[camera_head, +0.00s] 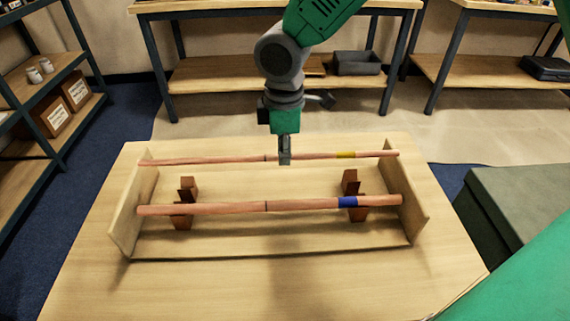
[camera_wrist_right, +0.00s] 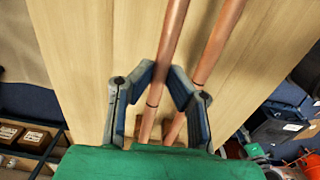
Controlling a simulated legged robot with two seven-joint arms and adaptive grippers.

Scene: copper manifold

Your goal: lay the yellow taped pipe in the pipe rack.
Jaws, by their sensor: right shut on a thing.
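The copper pipe with yellow tape (camera_head: 346,155) runs left to right at the back of the wooden rack (camera_head: 275,240), level in the head view. My right gripper (camera_head: 285,158) is shut around its middle from above. In the right wrist view the gripper (camera_wrist_right: 165,85) has a copper pipe (camera_wrist_right: 168,45) between its fingers. The pipe's ends appear near the tops of the rack's end boards; I cannot tell whether they touch. A blue-taped copper pipe (camera_head: 300,205) lies across the front of the rack, parallel to it. My left gripper is out of view.
Two brown blocks (camera_head: 187,189) (camera_head: 351,183) stand inside the rack. The light wooden table (camera_head: 200,290) is clear in front of it. A dark green box (camera_head: 520,195) stands to the right. Shelves (camera_head: 50,85) are at the left, and benches (camera_head: 220,75) stand behind.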

